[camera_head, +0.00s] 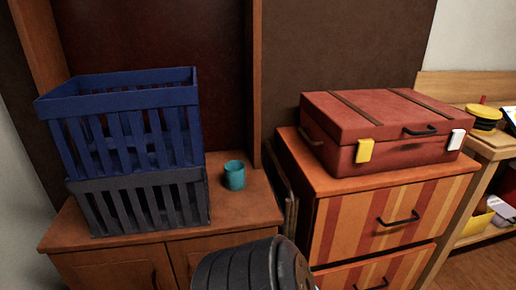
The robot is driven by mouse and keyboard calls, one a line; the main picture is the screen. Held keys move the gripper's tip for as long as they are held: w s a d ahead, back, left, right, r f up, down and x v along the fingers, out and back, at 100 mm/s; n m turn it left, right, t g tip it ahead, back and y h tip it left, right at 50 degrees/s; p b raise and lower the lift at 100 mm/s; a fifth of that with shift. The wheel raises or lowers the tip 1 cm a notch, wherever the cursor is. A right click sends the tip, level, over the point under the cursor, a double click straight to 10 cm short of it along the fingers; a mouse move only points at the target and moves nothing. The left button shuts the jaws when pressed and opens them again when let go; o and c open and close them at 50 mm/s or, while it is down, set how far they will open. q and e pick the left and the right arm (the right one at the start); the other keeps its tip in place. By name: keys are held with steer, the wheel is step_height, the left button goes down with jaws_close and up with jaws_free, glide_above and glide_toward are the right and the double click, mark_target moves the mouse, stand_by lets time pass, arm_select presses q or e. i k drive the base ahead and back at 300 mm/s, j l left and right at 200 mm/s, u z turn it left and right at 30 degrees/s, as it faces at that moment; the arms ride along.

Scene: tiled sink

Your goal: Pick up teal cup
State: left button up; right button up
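The teal cup (234,175) stands upright on top of a low wooden cabinet (252,206), just right of the stacked crates. Its open rim faces up and nothing visible covers it. Neither of my grippers is in the head view.
A blue crate (125,130) sits on a grey crate (140,203) left of the cup. A dark ribbed object (245,268) stands in front of the cabinet. A red suitcase (385,130) lies on a striped drawer unit (375,220) at right. Some cabinet top before the cup is clear.

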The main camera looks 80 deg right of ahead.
mark_target(234, 175)
steer(key=k+z, duration=0.1)
steer(key=z, duration=2.35)
steer(key=i, duration=0.2)
